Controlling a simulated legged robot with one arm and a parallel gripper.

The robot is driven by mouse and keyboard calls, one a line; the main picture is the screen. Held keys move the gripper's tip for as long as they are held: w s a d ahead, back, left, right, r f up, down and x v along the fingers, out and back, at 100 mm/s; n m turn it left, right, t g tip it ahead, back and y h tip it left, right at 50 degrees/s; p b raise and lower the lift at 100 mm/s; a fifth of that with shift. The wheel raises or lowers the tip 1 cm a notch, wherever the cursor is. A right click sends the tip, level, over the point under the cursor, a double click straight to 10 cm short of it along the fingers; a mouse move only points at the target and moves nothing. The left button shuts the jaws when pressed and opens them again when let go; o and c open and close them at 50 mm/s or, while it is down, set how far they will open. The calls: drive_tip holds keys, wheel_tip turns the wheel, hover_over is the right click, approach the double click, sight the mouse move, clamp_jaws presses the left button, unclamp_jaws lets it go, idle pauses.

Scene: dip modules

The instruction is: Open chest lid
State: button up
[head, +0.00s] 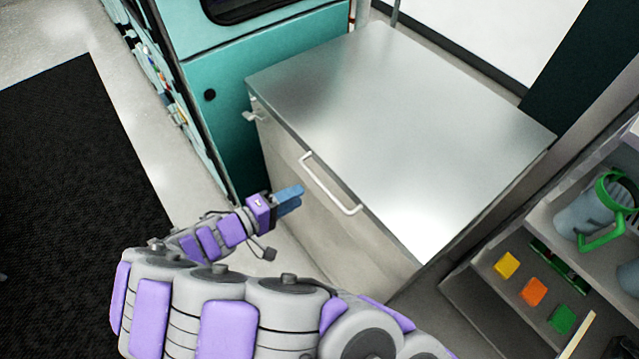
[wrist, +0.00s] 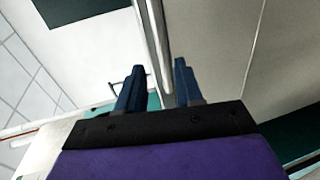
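The chest is a grey metal box (head: 285,165) with a smooth, shiny lid (head: 400,125), which lies flat and shut. A pale bar handle (head: 330,185) runs along its front near the lid edge. My gripper (head: 290,197) has blue fingers and is in front of the chest, left of and a little below the handle in the head view. In the wrist view my gripper (wrist: 157,72) is open, with its two fingers apart. A long pale metal edge or bar runs between and beyond them; I cannot tell whether it is the handle or the lid edge. No grasp shows.
A teal cabinet (head: 225,130) stands close to the chest's left side. A small latch (head: 254,110) sits at the chest's left front corner. Shelves with a green-handled jug (head: 590,215) and coloured blocks (head: 533,291) are at the right. A dark mat (head: 70,170) covers clear floor at the left.

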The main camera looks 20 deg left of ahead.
sight(318, 181)
drive_tip(key=x, duration=0.3)
drive_tip(key=b+x, duration=0.1)
drive_tip(key=x, duration=0.2)
drive_tip(key=a+x, duration=0.1)
drive_tip(key=x, duration=0.2)
drive_tip(key=shift+w+f+b, duration=0.1)
drive_tip(key=shift+w+b, duration=0.1)
drive_tip(key=shift+b, duration=0.15)
drive_tip(key=shift+d, duration=0.55)
drive_tip(key=shift+a, duration=0.5)
drive_tip(key=c, duration=0.4)
drive_tip(key=shift+c, duration=1)
drive_tip(key=shift+d, duration=0.1)
clamp_jaws()
drive_tip(key=shift+d+f, duration=0.1)
